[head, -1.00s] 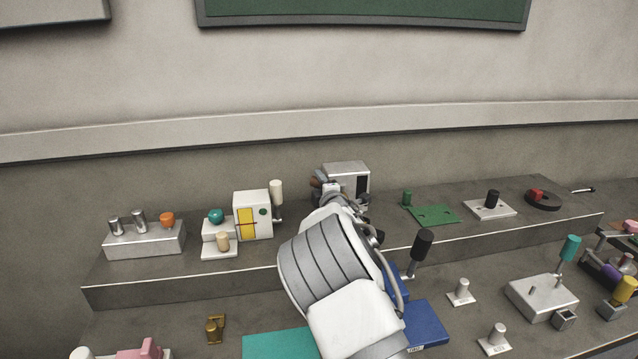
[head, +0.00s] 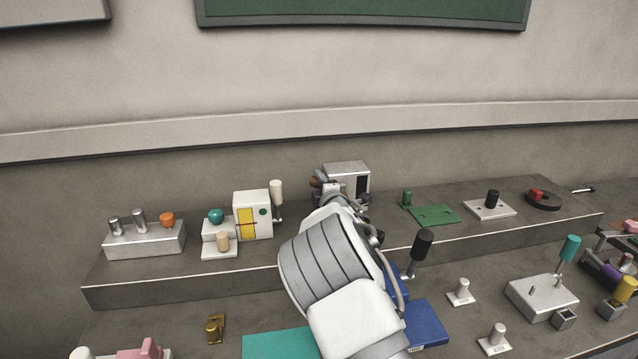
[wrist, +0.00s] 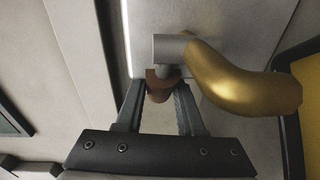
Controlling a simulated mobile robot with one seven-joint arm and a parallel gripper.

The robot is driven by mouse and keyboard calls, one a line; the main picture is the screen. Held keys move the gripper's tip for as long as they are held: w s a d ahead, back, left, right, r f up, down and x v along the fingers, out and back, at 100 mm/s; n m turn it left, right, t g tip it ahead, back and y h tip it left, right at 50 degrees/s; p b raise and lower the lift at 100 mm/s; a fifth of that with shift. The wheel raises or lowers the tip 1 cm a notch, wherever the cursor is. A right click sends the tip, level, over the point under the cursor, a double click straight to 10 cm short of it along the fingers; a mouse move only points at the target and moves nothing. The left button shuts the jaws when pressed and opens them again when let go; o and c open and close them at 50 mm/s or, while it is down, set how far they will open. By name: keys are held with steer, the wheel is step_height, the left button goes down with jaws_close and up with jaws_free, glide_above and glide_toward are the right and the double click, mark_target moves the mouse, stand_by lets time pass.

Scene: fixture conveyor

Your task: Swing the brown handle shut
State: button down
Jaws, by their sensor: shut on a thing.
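The brown handle (wrist: 160,84) shows between my fingertips in the wrist view, just below a short grey cylinder (wrist: 172,50). Only part of it is visible. In the head view, a small brown piece (head: 316,183) shows at the left side of a grey metal box (head: 346,169) with a dark front opening, on the raised shelf. My gripper (wrist: 160,97) is shut on the brown handle. In the head view my own arm hides most of my gripper and the near side of the box.
A curved gold bar (wrist: 240,85) sits close right of my fingers in the wrist view. Left of the box stands a white block with a yellow panel (head: 253,216) and a cream knob (head: 276,192). A green plate (head: 434,214) lies to the right. A black-knobbed lever (head: 422,244) stands near my arm.

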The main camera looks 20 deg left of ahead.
steer(key=shift+s+d+n+g+y, duration=0.1)
steer(key=shift+s+n+g+y, duration=0.55)
steer(key=shift+n+g+y, duration=0.45)
steer(key=shift+s+n+g+y, duration=0.65)
steer(key=shift+n+g+y, duration=0.45)
steer(key=c, duration=0.5)
jaws_free()
